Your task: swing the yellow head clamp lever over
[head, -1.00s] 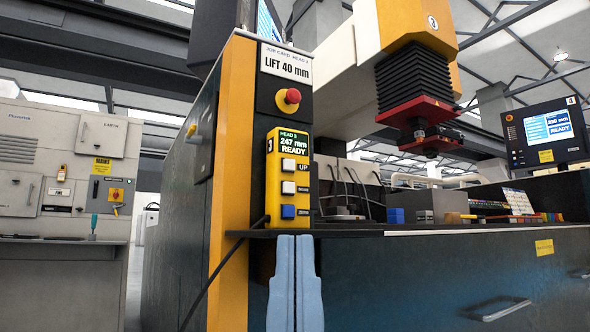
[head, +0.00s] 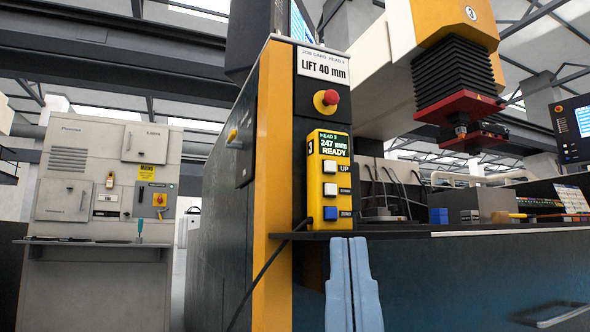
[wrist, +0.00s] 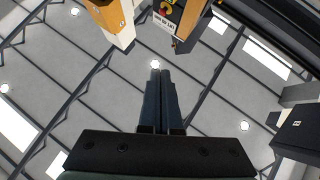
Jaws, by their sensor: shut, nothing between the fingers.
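A yellow control box (head: 328,180) reading 247 mm READY and a red stop button (head: 326,100) are on the cabinet front. A grey cabinet (head: 105,190) stands left. A narrow gap lies between the cabinets.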

